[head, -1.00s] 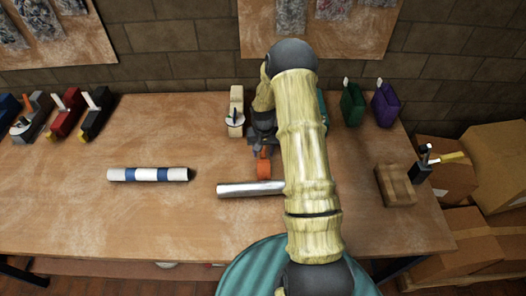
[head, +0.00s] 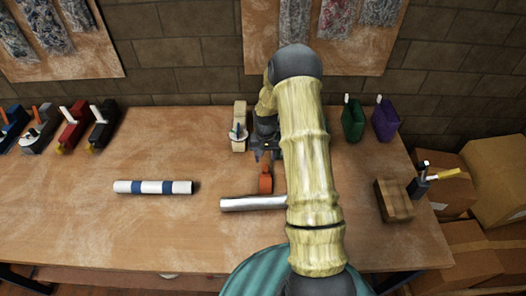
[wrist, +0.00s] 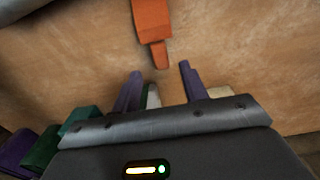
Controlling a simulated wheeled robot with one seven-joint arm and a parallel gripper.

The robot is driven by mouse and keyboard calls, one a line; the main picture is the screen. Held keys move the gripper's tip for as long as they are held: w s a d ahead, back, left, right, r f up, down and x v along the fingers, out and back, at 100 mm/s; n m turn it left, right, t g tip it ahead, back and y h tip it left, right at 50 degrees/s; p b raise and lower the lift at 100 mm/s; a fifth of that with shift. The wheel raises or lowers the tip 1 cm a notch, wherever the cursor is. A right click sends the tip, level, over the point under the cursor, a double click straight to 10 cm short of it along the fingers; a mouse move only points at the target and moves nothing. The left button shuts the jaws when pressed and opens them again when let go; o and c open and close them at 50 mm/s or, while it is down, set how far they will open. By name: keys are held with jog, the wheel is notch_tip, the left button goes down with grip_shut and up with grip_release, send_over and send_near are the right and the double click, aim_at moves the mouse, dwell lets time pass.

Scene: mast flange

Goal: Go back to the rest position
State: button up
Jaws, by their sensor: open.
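My gripper (head: 264,155) is over the middle of the bench, partly hidden behind my arm in the head view. In the wrist view its two fingers (wrist: 160,76) stand apart with nothing held between them. An orange piece (head: 265,180) lies just beyond the fingertips. It also shows in the wrist view (wrist: 152,22), with its narrow end toward the gap between the fingers. A silver metal tube (head: 250,203) lies just in front of the orange piece, its right end hidden by my arm. I cannot tell whether the two touch.
A white tube with blue bands (head: 152,187) lies on the bench (head: 90,230) at left. A cream block tool (head: 239,128) stands by my gripper.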

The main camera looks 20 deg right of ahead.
jog(key=shift+r, duration=0.15)
jog(key=s+a+r+n+t, duration=0.1)
jog(key=s+a+r+n, duration=0.1)
jog(key=s+a+r, duration=0.4)
jog(key=s+a+r+n+t, duration=0.1)
jog(key=s+a+r, duration=0.4)
jog(key=s+r, duration=0.9)
jog(key=shift+s+a+r+n+t, duration=0.3)
jog(key=shift+s+a+r+n, duration=0.1)
jog(key=shift+s+n, duration=0.3)
